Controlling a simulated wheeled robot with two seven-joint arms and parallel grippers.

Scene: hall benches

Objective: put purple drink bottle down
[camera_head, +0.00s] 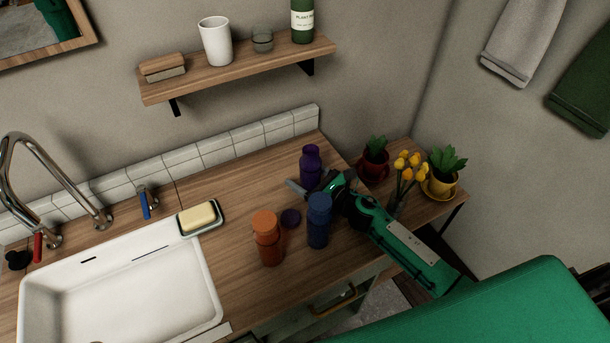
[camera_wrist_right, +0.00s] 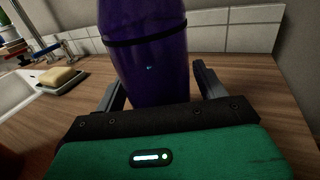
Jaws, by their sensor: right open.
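The purple drink bottle (camera_head: 311,168) stands upright on the wooden counter near the tiled back edge. My right gripper (camera_head: 312,188) is at its lower part, with one finger showing to the left of the bottle. In the right wrist view the bottle (camera_wrist_right: 148,50) rises between the two open fingers (camera_wrist_right: 160,92), and its top is cut off by the frame. The gap on its right side shows that the right finger is apart from it. My left gripper is not in view.
The sink (camera_head: 130,290) and a soap dish (camera_head: 201,228) are left. Potted plants (camera_head: 374,160) and yellow flowers (camera_head: 405,170) stand right. A shelf (camera_head: 240,72) hangs above.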

